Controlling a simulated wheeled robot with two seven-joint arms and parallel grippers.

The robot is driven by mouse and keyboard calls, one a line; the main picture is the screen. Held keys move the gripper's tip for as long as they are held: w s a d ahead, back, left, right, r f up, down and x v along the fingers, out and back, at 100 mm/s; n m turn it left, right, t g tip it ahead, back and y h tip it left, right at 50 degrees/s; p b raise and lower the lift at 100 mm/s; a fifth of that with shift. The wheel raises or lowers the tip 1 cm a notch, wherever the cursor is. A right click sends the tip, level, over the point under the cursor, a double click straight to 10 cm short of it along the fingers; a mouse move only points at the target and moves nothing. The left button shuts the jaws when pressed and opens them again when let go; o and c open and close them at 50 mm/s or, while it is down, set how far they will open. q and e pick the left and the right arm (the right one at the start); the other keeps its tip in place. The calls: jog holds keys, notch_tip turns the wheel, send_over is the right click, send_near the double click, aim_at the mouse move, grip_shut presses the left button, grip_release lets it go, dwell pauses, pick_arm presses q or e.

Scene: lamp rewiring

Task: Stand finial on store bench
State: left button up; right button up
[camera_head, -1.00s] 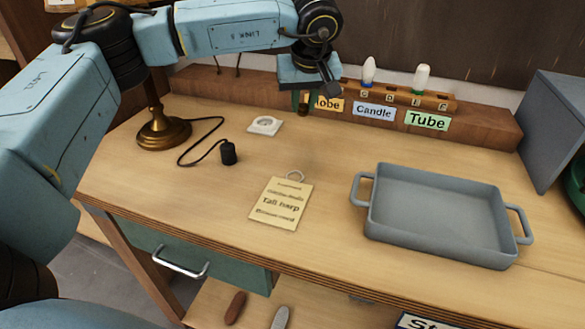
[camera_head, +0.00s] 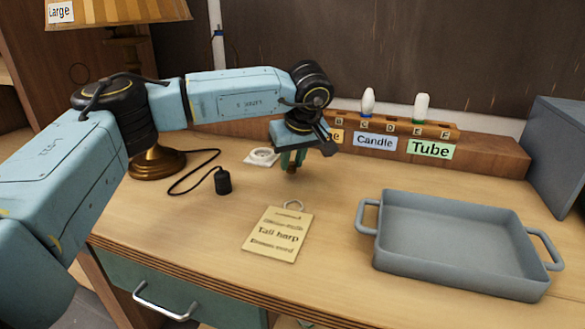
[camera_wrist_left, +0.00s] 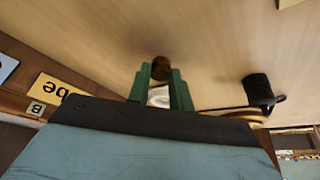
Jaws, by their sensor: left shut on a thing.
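My left gripper (camera_head: 292,159) is shut on a small dark brass-brown finial (camera_head: 291,170). It holds the finial above the workbench (camera_head: 335,195), to the right of the white ring-shaped part (camera_head: 262,156). In the left wrist view the finial's round brown end (camera_wrist_left: 161,68) shows between the green fingers (camera_wrist_left: 161,88). The fingers hide part of the finial. My right gripper is not in view. No sign naming the store bench shows now.
A grey tray (camera_head: 375,247) stands at the right and a tag card (camera_head: 278,236) lies at the front middle. A brass lamp base (camera_head: 157,165) with a black corded plug (camera_head: 223,181) is at the left. A bulb rack (camera_head: 480,150) lines the back.

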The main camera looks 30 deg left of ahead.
pick_arm(q)
jog(key=shift+f, duration=0.65)
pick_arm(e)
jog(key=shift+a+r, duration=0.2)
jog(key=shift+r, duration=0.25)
pick_arm(q)
jog(key=o, duration=0.9)
jog(key=shift+r, duration=0.15)
jog(key=p+v, duration=0.2)
jog(key=v, duration=1)
jog(key=shift+d+p, duration=0.1)
jog(key=shift+p, duration=0.25)
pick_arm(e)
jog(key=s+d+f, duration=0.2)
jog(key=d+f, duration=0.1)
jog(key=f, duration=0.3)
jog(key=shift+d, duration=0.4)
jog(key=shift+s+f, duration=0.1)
